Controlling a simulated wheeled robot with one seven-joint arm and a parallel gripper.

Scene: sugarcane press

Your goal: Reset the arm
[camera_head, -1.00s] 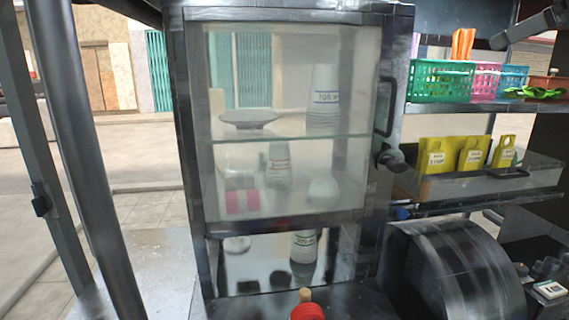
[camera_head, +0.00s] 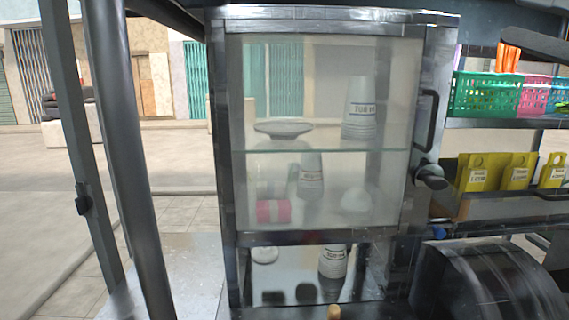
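My gripper is not in view. A dark bar-like shape (camera_head: 537,46) shows at the upper right edge and may be part of my arm, but I cannot tell. A glass-fronted metal cabinet (camera_head: 232,150) stands in the middle with its door closed. A dark handle (camera_head: 427,120) is on the door's right side.
A green basket (camera_head: 487,95) and yellow bags (camera_head: 478,172) sit on shelves at the right. A dark rounded housing (camera_head: 490,280) stands below them. Metal posts (camera_head: 125,130) rise at the left, with open pavement (camera_head: 180,170) behind.

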